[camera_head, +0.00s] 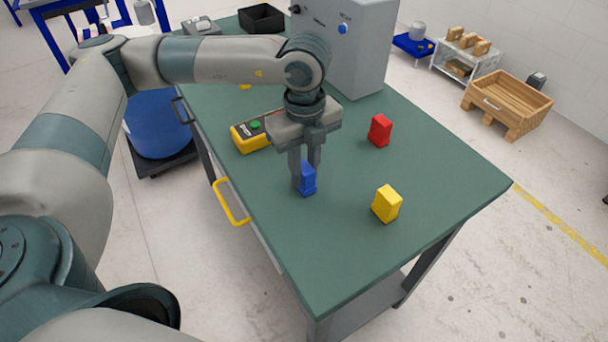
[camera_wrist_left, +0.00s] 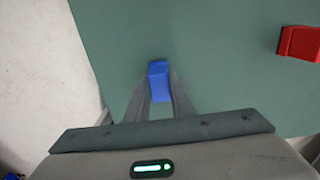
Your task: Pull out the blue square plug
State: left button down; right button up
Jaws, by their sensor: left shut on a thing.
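The blue square plug (camera_head: 308,178) is a small upright block at the left part of the green table. My left gripper (camera_head: 303,176) points down from above and is shut on it, with a finger on either side. In the left wrist view the blue plug (camera_wrist_left: 158,80) shows between the two fingertips (camera_wrist_left: 159,88). Whether its bottom touches the table or a socket is hard to tell. My right gripper is not in view.
A red block (camera_head: 380,130) and a yellow block (camera_head: 387,204) stand on the green table (camera_head: 430,165). A yellow box with a green button (camera_head: 250,136) lies behind my gripper. A grey cabinet (camera_head: 350,60) stands at the back.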

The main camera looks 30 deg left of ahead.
aim_at(304, 167)
pick_arm(q)
jog(key=shift+r+p, duration=0.35)
jog(key=shift+r, duration=0.7)
dwell(0.4)
jog(key=shift+r+p, duration=1.05)
jog(key=shift+r, duration=1.45)
